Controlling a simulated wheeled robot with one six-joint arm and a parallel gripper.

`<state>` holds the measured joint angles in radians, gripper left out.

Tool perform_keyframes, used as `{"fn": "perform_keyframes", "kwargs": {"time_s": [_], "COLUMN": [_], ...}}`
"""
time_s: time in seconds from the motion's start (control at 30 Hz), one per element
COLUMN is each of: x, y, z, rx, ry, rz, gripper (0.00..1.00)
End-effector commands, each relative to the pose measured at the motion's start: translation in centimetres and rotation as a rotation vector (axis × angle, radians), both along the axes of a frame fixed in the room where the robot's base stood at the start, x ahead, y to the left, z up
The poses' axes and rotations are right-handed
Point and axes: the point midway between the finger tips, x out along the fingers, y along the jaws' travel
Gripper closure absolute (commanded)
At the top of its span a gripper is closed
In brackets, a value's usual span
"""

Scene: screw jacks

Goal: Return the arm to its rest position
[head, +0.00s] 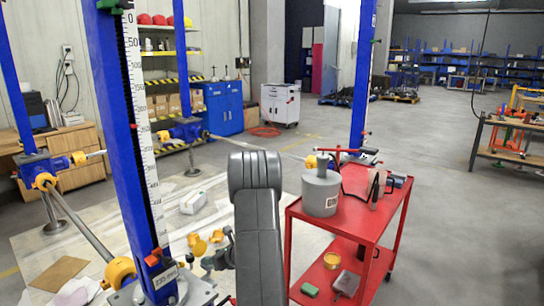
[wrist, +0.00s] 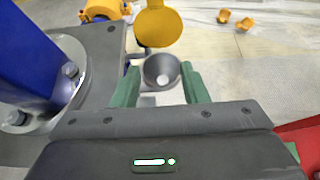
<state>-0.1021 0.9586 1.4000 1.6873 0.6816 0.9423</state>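My arm (head: 258,225) stands up in the lower middle of the head view and hides part of the floor and my gripper. In the wrist view my gripper (wrist: 160,78) has its two green fingers apart. A grey cup-shaped part (wrist: 154,65) shows in the gap between them; I cannot tell whether it touches them. A yellow rounded part (wrist: 160,27) is just beyond it. The grey base plate (wrist: 95,105) and blue column (wrist: 25,50) of a screw jack are close on the left. The near blue column (head: 118,120) with its white scale also shows in the head view.
A red cart (head: 345,230) with a grey cylinder (head: 320,192) on it stands close to my arm's right. Another blue column (head: 363,80) rises behind it. Small yellow parts (wrist: 245,24) lie on the floor mat. Open floor (head: 455,230) extends at right.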

Motion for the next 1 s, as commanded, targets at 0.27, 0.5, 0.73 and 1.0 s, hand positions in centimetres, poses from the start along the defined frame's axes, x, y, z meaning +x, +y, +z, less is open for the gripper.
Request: {"fn": "perform_keyframes", "kwargs": {"time_s": [0.27,0.5,0.73,1.0], "x": [0.14,0.12,0.11,0.10], "y": [-0.35,-0.51,-0.54,-0.52], "z": [-1.24,-1.39,-1.28,-1.24], "rx": [0.062,0.101,0.113,0.114], "ry": [-0.049,-0.080,-0.090,-0.090], "rz": [-0.001,0.000,0.000,0.000], "gripper": [0.60,0.60,0.60,0.60]}}
